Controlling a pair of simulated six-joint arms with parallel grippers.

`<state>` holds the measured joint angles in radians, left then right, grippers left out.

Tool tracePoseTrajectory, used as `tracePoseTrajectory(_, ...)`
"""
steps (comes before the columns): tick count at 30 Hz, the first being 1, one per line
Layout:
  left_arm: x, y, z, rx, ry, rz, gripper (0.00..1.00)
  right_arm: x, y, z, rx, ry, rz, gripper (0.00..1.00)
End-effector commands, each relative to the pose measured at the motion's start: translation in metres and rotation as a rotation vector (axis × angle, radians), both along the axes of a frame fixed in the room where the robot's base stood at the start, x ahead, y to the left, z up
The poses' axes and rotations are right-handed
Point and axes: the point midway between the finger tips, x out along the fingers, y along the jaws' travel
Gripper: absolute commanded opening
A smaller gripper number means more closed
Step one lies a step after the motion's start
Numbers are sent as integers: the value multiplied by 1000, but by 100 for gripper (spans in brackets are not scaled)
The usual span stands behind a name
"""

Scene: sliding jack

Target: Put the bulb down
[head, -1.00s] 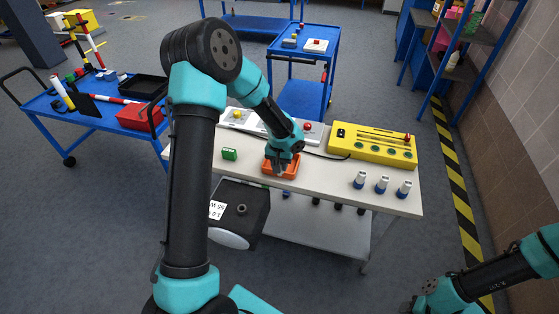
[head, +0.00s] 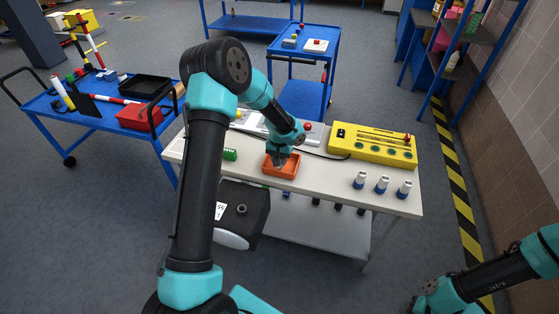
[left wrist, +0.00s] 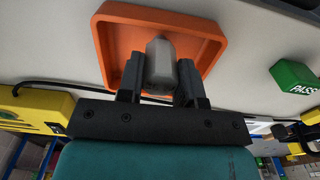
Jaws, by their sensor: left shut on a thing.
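My left gripper (head: 280,160) is over the orange tray (head: 283,175) on the white table. In the left wrist view, its two fingers (left wrist: 160,72) are shut on a grey bulb (left wrist: 160,52), one on each side. The bulb is in front of the orange tray (left wrist: 103,45) there; I cannot tell whether it touches the tray's floor. In the head view the gripper hides most of the bulb. My right gripper is outside the views.
A green block (head: 230,155) sits left of the tray; it shows in the left wrist view with PASS lettering (left wrist: 296,76). A yellow tester box (head: 372,146) is at the back right. A black bin (head: 250,200) is at the table's front left. Table between tray and bulbs is clear.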

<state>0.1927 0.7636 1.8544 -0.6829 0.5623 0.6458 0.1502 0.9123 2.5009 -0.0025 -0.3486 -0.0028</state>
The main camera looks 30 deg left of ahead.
Motion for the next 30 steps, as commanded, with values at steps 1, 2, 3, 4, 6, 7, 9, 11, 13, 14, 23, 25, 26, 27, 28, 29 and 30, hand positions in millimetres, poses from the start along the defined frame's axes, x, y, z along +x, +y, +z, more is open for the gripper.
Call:
tracePoseTrajectory(1,0,0,-5,0,1,-1,1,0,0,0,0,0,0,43)
tracePoseTrajectory(2,0,0,-7,0,0,-1,1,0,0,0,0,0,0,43)
tracePoseTrajectory(3,0,0,-8,0,0,0,1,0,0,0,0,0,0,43)
tracePoseTrajectory(4,0,0,-8,0,-1,0,1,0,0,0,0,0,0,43)
tracePoseTrajectory(6,0,0,-8,0,-1,0,1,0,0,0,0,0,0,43)
tracePoseTrajectory(7,0,0,-8,0,-1,0,1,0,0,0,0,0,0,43)
tracePoseTrajectory(9,0,0,-8,0,-1,0,1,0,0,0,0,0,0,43)
tracePoseTrajectory(11,0,0,-8,0,-1,0,1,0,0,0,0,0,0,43)
tracePoseTrajectory(13,0,0,-10,0,0,0,1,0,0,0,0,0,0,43)
tracePoseTrajectory(14,0,0,-10,0,0,0,1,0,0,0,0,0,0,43)
tracePoseTrajectory(23,0,0,-10,0,-1,0,59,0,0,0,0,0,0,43)
tracePoseTrajectory(25,0,0,-10,0,-1,0,59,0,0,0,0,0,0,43)
tracePoseTrajectory(26,0,0,-10,0,-1,0,59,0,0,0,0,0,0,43)
tracePoseTrajectory(27,0,0,-10,0,-1,0,59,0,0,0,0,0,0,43)
tracePoseTrajectory(28,0,0,-11,0,-1,0,59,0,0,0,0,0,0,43)
tracePoseTrajectory(29,0,0,-10,0,-1,0,59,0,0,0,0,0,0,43)
tracePoseTrajectory(30,0,0,-10,0,-1,0,59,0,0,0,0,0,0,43)
